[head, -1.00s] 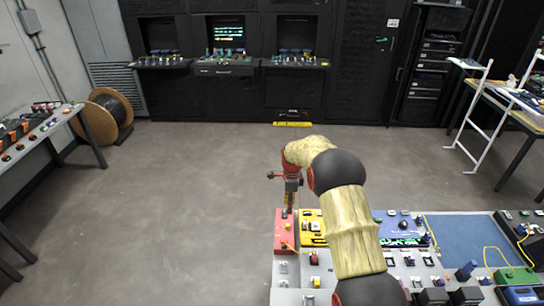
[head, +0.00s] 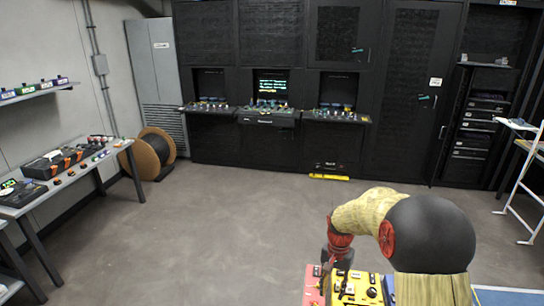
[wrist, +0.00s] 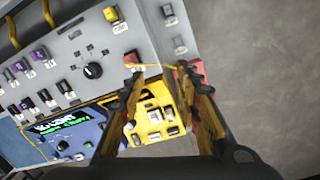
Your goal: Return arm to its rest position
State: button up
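My arm reaches in from the lower right of the head view, in yellowish and black segments with a red wrist. My gripper (head: 328,284) hangs low over the red panel (head: 311,287) and the left edge of the yellow panel (head: 362,291), its tips hard to make out. In the wrist view, my gripper (wrist: 157,80) has its two dark fingers spread apart with no object between them. The yellow panel (wrist: 152,126) shows beyond and below the gap. A thin yellow strand crosses near the fingertips; I cannot tell if it touches them.
The grey switch panel (wrist: 95,45) with a black knob and a blue panel with a lit display (wrist: 62,133) lie close to the fingers. A side bench (head: 75,165) and a cable spool (head: 152,152) stand at left. The grey floor (head: 200,235) is open.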

jog(key=s+r+n+t+b, duration=0.3)
jog(key=s+r, duration=0.4)
jog(key=s, duration=0.8)
jog(key=s+r+n+t+b, duration=0.3)
jog(key=s+r+b, duration=0.3)
jog(key=s, duration=0.9)
jog(key=shift+a+r+t+b, duration=0.3)
jog(key=shift+a+r+t, duration=0.1)
jog(key=shift+r, duration=0.4)
